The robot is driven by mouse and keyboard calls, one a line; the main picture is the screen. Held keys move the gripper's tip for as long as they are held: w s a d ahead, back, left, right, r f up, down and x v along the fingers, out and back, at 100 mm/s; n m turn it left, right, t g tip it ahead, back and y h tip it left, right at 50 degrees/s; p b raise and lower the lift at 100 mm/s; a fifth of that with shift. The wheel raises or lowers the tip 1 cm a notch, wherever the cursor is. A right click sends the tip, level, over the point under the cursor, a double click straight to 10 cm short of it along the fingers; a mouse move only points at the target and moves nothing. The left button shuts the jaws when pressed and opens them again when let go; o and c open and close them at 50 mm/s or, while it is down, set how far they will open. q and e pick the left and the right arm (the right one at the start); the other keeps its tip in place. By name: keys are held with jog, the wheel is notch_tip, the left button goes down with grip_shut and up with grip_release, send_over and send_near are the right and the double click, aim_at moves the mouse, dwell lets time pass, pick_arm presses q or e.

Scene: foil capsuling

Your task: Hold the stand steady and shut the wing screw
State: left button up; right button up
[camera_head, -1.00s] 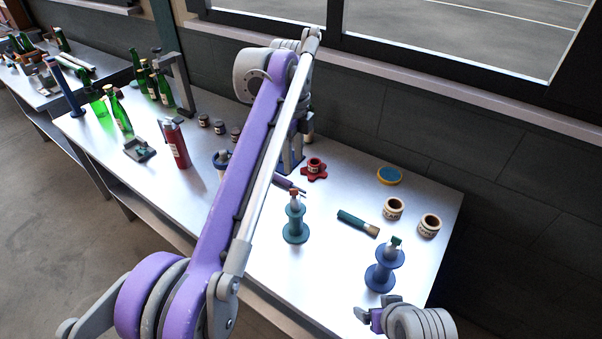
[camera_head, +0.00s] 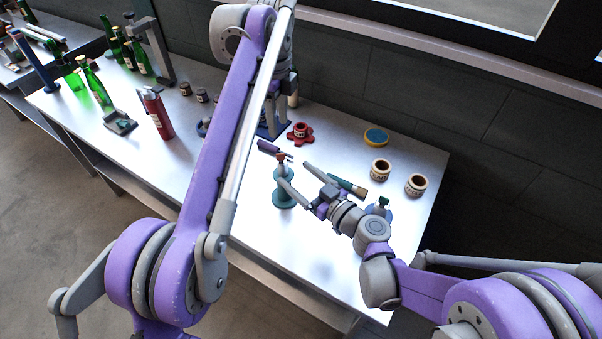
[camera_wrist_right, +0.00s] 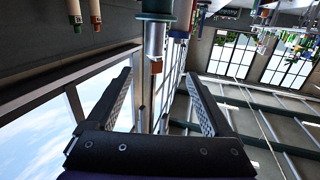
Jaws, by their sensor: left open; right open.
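I cannot make out a wing screw on the stand. My right gripper (camera_head: 293,174) is open beside a teal spool-shaped holder (camera_head: 284,196). In the right wrist view, this holder (camera_wrist_right: 155,8) shows at the top, its grey peg and orange-red tip (camera_wrist_right: 156,67) lying between the open fingers' lines, not gripped.
A red bottle (camera_head: 158,114) stands left.

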send_near(284, 177)
jog(key=shift+t, duration=0.4)
jog(key=w+f, duration=0.1)
jog(key=w+a, duration=0.1)
jog(key=w+f, duration=0.1)
jog(key=shift+w+a+f, duration=0.2)
jog(key=shift+a+f, duration=0.1)
jog(key=shift+a, duration=0.1)
jog(key=x, duration=0.7)
jog(key=shift+w+a+r, duration=0.1)
jog(key=shift+w+r, duration=0.1)
grip_shut()
dwell(0.5)
